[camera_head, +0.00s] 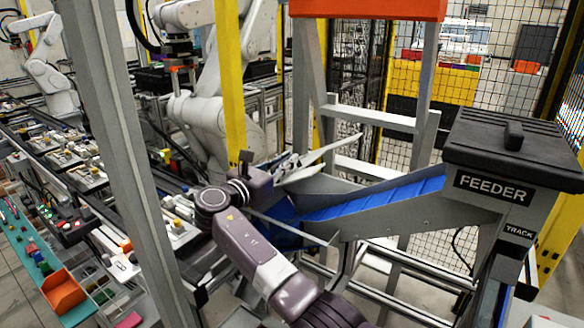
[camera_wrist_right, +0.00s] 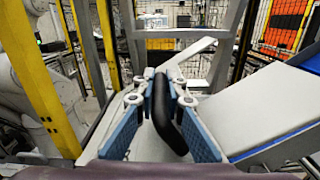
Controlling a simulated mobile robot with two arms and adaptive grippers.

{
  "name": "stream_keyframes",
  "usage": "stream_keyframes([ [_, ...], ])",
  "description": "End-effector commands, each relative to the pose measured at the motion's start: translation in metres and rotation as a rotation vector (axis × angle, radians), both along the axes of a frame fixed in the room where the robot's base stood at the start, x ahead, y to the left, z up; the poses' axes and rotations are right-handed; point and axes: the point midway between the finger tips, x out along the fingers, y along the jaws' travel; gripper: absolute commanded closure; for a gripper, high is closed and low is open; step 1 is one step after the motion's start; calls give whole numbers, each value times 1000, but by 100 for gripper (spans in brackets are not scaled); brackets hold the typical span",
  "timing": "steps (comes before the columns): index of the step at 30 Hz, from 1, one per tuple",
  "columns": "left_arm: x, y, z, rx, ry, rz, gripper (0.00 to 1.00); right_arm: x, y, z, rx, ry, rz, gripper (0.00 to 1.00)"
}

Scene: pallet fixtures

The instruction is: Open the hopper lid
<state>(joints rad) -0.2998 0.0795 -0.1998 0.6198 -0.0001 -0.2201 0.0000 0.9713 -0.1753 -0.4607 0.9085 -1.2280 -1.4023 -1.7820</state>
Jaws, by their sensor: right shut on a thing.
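Pale grey flat panels lie below and around the handle; one panel (camera_head: 318,184) shows beside the gripper in the head view. I cannot tell clearly which panel is the hopper lid or how far it is tilted. In the head view the gripper and wrist hide the handle. My left gripper is not in view.
A grey box marked FEEDER (camera_head: 492,190) with a black ribbed lid (camera_head: 470,140) stands at the right. The blue belt (camera_head: 380,198) slopes between grey side walls. Yellow posts (camera_head: 230,75) and grey frame beams stand close behind the gripper. A grey post (camera_head: 115,130) stands left of my arm.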

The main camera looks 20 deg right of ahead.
Motion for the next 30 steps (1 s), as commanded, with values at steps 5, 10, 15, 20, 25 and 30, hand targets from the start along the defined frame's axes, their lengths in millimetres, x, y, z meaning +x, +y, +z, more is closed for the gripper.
stream_keyframes([
  [5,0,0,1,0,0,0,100,5,3,10,-2,-9,2,100],
  [10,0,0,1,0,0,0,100,6,3,12,-2,-10,0,100],
  [15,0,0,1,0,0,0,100,6,3,12,-3,-11,-1,100],
  [20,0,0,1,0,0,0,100,6,3,12,-3,-12,-2,84],
  [25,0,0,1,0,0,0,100,6,3,10,-2,-7,-1,73],
  [30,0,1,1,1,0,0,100,5,3,8,-1,-3,-1,73],
])
